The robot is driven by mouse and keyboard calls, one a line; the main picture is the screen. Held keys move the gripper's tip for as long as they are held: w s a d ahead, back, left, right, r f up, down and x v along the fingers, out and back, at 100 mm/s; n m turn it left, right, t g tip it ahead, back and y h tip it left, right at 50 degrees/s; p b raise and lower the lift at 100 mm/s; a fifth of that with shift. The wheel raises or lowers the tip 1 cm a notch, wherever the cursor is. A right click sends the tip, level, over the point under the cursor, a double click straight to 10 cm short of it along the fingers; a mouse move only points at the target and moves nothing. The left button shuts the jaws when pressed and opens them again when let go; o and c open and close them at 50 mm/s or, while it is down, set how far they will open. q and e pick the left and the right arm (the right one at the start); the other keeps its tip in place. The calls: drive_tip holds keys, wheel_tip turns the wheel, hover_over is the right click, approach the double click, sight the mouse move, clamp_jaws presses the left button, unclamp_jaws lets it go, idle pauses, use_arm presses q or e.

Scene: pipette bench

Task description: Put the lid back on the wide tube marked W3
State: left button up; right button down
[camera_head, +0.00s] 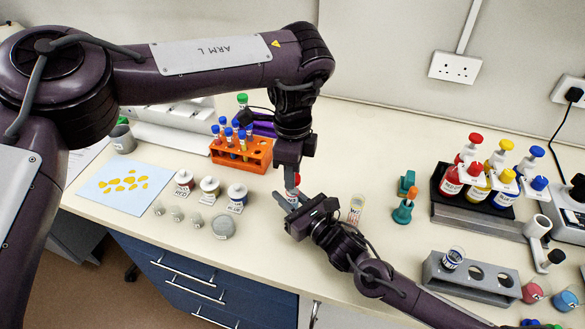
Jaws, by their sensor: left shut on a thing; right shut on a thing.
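A clear wide tube (292,196) with a label is between the fingers of my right gripper (289,203), which is shut on it near the bench front. A red lid (297,179) shows right above the tube, at the fingertips of my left gripper (292,178), which points straight down and is shut on it. Lid and tube look in line, but I cannot tell whether they touch. The label is too small to read as W3. A blue-marked wide tube (453,258) sits in the grey rack (480,292).
Several small jars (210,188) and a round grey lid-like disc (223,226) lie left. Teal-based stoppers (404,210) and a black tray (472,205) of bottles stand right.

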use_arm(q)
drive_tip(key=shift+f, duration=0.75)
drive_tip(key=shift+f, duration=0.6)
